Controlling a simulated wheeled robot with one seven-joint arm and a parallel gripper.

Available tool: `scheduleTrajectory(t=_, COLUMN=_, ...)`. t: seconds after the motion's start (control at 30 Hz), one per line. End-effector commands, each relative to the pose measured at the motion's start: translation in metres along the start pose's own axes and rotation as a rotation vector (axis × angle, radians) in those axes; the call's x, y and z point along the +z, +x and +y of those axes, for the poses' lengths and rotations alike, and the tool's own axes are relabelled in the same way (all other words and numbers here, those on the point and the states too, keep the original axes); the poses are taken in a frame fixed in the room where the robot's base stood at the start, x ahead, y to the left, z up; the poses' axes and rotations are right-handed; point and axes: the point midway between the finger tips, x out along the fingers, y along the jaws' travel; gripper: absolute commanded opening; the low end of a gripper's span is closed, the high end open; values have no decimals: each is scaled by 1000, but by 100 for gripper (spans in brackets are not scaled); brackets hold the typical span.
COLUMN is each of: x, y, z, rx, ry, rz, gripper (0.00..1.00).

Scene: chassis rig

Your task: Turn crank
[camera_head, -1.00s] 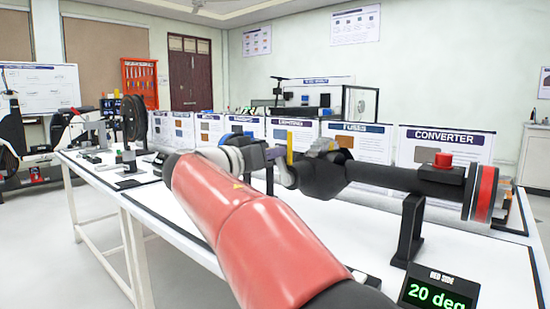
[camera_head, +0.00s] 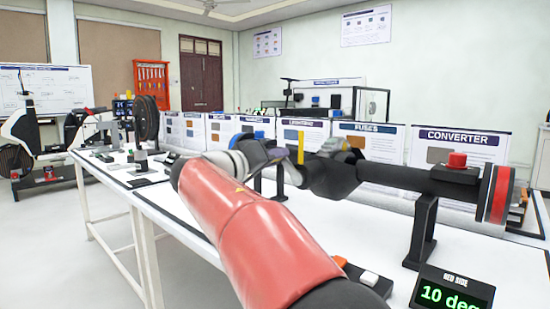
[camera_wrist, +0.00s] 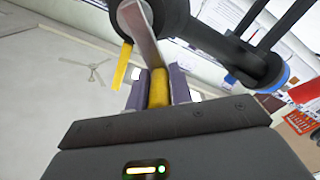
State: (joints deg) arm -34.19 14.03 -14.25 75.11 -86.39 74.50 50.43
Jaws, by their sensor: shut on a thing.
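The crank shows in the wrist view as a grey metal crank arm (camera_wrist: 142,35) on a black shaft, with a yellow handle (camera_wrist: 158,88). My gripper (camera_wrist: 159,85) is shut on this handle, one finger on each side. In the head view the black shaft (camera_head: 415,180) runs level to a red-banded disc (camera_head: 498,194) on the right. A yellow pointer (camera_head: 300,148) stands upright near its left end. My red arm hides part of the bench there, and the handle is hard to make out. A display (camera_head: 450,292) reads 10 deg.
The shaft rests on a black support (camera_head: 422,232) on the white bench (camera_head: 300,225). A red button (camera_head: 457,159) sits above the shaft. Orange and white blocks (camera_head: 369,278) lie by the display. Sign boards, such as CONVERTER (camera_head: 458,148), line the back.

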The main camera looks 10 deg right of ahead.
Motion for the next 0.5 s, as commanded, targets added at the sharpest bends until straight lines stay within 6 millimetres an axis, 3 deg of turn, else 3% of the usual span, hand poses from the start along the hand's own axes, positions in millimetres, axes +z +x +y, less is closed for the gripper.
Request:
scheduleTrajectory(t=0.17, x=1, y=-2, z=-7, rx=-14, ry=-2, rz=3, gripper=0)
scheduleTrajectory(t=0.2, x=1, y=-2, z=-7, rx=-14, ry=-2, rz=2, gripper=23)
scheduleTrajectory(t=0.3, x=1, y=-2, z=-6, rx=-12, ry=-2, rz=2, gripper=36)
scheduleTrajectory(t=0.37, x=1, y=-2, z=-6, rx=-10, ry=-1, rz=1, gripper=41)
scheduleTrajectory(t=0.5, x=1, y=-1, z=-4, rx=-7, ry=-1, rz=0, gripper=41)
